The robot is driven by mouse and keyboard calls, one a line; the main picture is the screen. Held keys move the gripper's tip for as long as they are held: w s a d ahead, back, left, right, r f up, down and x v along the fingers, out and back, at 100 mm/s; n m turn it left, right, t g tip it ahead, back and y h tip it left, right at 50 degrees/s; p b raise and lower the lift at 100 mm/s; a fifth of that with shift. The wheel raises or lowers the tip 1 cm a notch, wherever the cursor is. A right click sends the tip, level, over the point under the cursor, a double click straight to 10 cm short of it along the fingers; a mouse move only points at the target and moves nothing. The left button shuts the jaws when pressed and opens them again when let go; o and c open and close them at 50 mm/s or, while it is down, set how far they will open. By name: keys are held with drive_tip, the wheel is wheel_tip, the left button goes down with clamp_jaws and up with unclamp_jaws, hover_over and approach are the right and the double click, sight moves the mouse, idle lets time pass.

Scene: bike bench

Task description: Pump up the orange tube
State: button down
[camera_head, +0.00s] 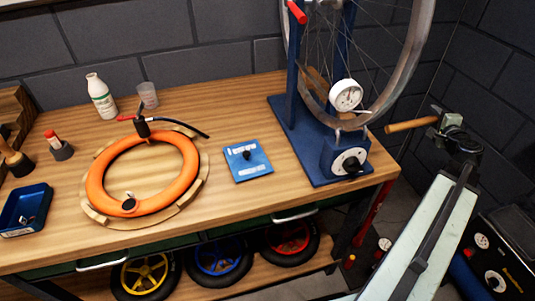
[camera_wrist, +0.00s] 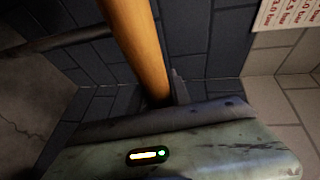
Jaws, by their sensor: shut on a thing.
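The orange tube (camera_head: 188,178) lies as a ring on a round wooden support on the bench. A black fitting (camera_head: 143,130) with a red lever sits at its far edge, with a short black hose (camera_head: 185,127) running right from it. My gripper (camera_head: 440,122) is off the bench's right end, shut on a wooden handle (camera_head: 405,125) that sticks out to the left. The handle also shows in the wrist view (camera_wrist: 135,45); what lies below it is hidden.
A blue wheel stand (camera_head: 330,170) with gauges is at the bench's right end. A red upright tube (camera_head: 373,212) and a dark unit with dials (camera_head: 500,265) stand off the bench.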

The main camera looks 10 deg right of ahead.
wheel_tip(320, 180, down, 18)
drive_tip(key=b, duration=1.7)
drive_tip(key=shift+w+a+f, duration=0.2)
wheel_tip(320, 180, up, 29)
drive_tip(key=p, duration=2.8)
drive_tip(key=shift+f, duration=0.15)
drive_tip(key=shift+s+f, duration=0.1)
wheel_tip(320, 180, down, 28)
drive_tip(key=b, duration=2.8)
drive_tip(key=shift+f, duration=0.25)
